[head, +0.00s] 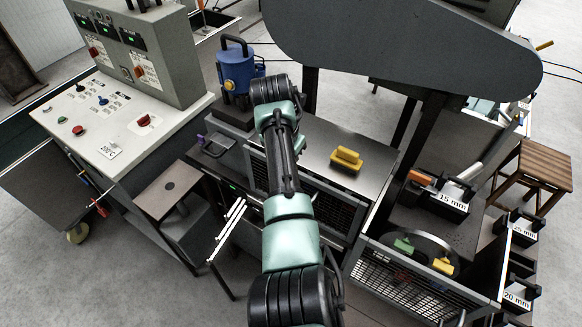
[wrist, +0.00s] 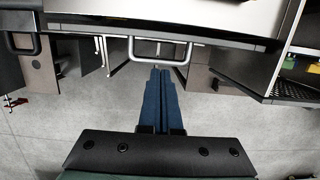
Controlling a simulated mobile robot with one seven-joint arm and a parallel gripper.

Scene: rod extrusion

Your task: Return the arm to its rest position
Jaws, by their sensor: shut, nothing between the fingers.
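My arm (head: 291,225) reaches from the bottom edge up the middle of the head view, over the machine's front. I cannot make out my gripper in the head view. In the wrist view my gripper (wrist: 160,74) shows as two blue fingers pressed together, with nothing between them. Its tips appear close to a pale loop handle (wrist: 147,62) on the front of a metal-topped unit. I cannot tell whether they touch it.
A control console (head: 121,115) stands at the left. A blue device (head: 237,70) is near the arm's far end. A yellow block (head: 346,159) lies on the steel top (head: 330,140). A wooden stool (head: 535,168) stands right. Grey floor (wrist: 60,135) lies open below the gripper.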

